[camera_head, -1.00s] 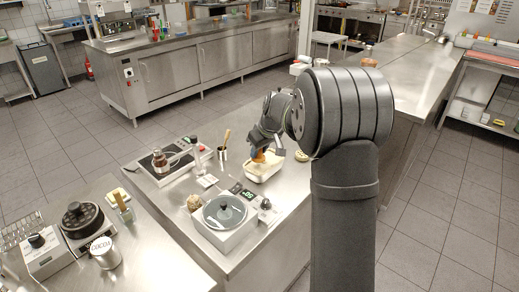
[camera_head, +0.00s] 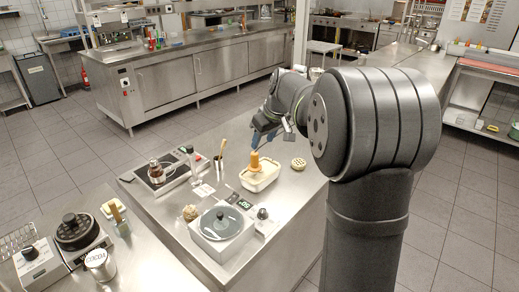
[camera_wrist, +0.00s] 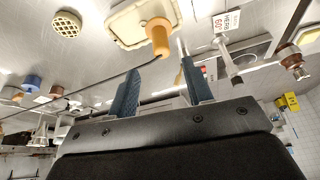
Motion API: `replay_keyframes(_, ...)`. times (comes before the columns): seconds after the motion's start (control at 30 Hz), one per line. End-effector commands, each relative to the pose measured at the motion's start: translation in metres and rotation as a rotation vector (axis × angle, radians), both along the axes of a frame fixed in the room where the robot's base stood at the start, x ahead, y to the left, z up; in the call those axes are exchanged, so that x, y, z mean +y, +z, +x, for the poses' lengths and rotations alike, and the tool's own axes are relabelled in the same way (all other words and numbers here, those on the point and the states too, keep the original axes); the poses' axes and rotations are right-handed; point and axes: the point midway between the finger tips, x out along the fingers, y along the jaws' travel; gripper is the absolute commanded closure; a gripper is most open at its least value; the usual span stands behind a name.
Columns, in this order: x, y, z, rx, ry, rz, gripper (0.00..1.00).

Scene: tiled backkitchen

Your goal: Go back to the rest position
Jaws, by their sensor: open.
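My gripper (camera_head: 269,135) is above the steel counter (camera_head: 172,221), near the far side of a cream rectangular dish (camera_head: 261,181). An orange-tan cylindrical handle (camera_head: 254,160) stands up from the dish. In the wrist view, my gripper's two blue fingers (camera_wrist: 158,88) are apart with nothing held between them. The handle (camera_wrist: 160,40) and the dish (camera_wrist: 128,18) show beyond the fingertips, clear of them.
A scale with a round dark pan (camera_head: 222,222) stands in front of the dish. A hot plate with a glass pot (camera_head: 156,172) is at the left. A round waffle-patterned piece (camera_head: 298,164) lies right of the dish. A cocoa tin (camera_head: 100,264) stands on the front-left counter.

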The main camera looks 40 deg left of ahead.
Motion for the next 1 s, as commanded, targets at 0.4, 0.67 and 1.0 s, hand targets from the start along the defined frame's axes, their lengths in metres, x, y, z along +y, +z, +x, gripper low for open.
replay_keyframes(0.4, -0.007, 0.016, -0.002, 0.001, 0.0, -0.001, 0.54)
replay_keyframes(0.67, -0.004, 0.008, -0.001, 0.002, 0.001, -0.002, 0.54)
replay_keyframes(1.0, 0.019, -0.048, 0.002, 0.004, 0.002, -0.004, 0.54)
